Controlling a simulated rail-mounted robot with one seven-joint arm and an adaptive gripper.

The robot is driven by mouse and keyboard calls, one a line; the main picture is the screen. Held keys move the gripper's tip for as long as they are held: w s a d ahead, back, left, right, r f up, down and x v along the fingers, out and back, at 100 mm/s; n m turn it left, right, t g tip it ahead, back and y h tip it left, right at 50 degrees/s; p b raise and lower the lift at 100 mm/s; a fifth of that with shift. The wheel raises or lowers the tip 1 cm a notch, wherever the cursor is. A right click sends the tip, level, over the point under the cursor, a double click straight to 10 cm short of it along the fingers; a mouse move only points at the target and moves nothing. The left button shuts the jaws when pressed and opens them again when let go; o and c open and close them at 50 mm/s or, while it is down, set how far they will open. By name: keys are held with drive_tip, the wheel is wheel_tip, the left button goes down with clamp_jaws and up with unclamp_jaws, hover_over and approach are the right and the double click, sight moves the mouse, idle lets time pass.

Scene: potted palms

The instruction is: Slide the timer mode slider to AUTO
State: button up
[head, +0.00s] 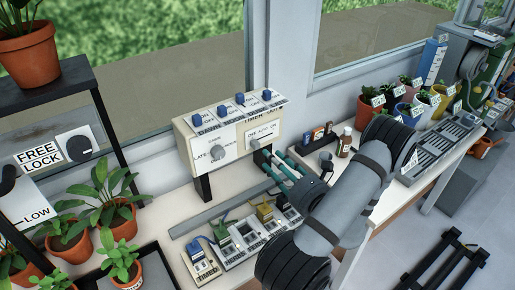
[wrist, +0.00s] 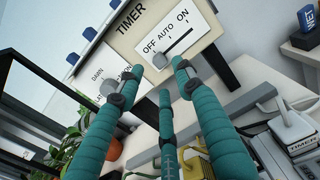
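The beige timer box (head: 208,139) stands on the bench against the window wall, its front towards my gripper. Its white slider panel (wrist: 178,34) reads OFF, AUTO, ON from left to right above a dark slot. The grey slider knob (wrist: 160,61) sits at the slot's left end, under OFF. It also shows in the head view (head: 255,144). My gripper (head: 269,155) has three teal fingers pointing at the panel. In the wrist view its fingertips (wrist: 156,69) are spread apart, with the knob between the left and right ones. I cannot tell whether any finger touches the knob.
A round dial (head: 218,152) sits left of the slider panel, and several blue knobs line the box's top. Small labelled devices (head: 236,243) stand on the bench below my gripper. Potted plants (head: 116,208) crowd the left.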

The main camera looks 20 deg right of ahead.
sight(258, 146)
drive_tip(key=p+x, duration=0.2)
drive_tip(key=x, duration=0.5)
drive_tip(key=shift+w+a, duration=0.15)
drive_tip(key=shift+c, duration=1)
clamp_jaws()
